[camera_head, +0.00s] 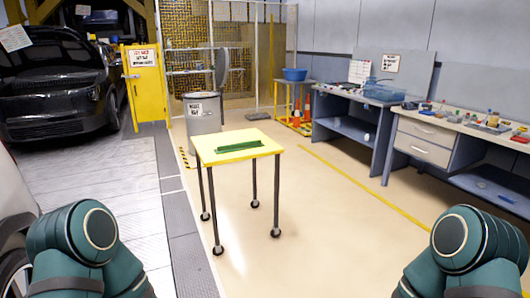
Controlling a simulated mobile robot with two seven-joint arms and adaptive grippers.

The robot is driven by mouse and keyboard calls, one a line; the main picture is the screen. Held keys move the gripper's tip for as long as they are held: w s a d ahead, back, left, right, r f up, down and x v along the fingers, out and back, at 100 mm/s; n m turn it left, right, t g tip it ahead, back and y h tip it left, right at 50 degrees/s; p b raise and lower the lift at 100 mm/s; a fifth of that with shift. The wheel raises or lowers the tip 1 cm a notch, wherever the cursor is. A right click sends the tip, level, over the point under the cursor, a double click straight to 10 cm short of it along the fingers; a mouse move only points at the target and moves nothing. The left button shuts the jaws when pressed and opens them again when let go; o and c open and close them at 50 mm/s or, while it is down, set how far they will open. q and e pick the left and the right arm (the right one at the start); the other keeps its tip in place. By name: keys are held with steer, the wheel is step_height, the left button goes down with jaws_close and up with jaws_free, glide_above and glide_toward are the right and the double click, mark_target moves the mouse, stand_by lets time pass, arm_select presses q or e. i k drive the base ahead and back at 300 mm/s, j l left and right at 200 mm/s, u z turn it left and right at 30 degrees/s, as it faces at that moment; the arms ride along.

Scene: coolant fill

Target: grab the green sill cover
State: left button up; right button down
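The green sill cover (239,146) is a long, narrow green strip. It lies flat on top of a small yellow table (215,157) with thin dark legs on casters, near the middle of the view and some way ahead of me. Parts of my two arms show at the lower left and lower right corners. Neither gripper is in view, and nothing touches the sill cover.
A grey bin (203,115) stands just behind the yellow table. Workbenches (345,127) with tools line the right wall. A black car (55,85) is at the back left, and a light car body (12,200) is close at left. Open floor (320,220) lies right of the table.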

mark_target(223, 149)
steer(key=i+j, duration=0.1)
steer(key=i, duration=2.85)
steer(key=l+z, duration=0.05)
steer(key=l, duration=0.05)
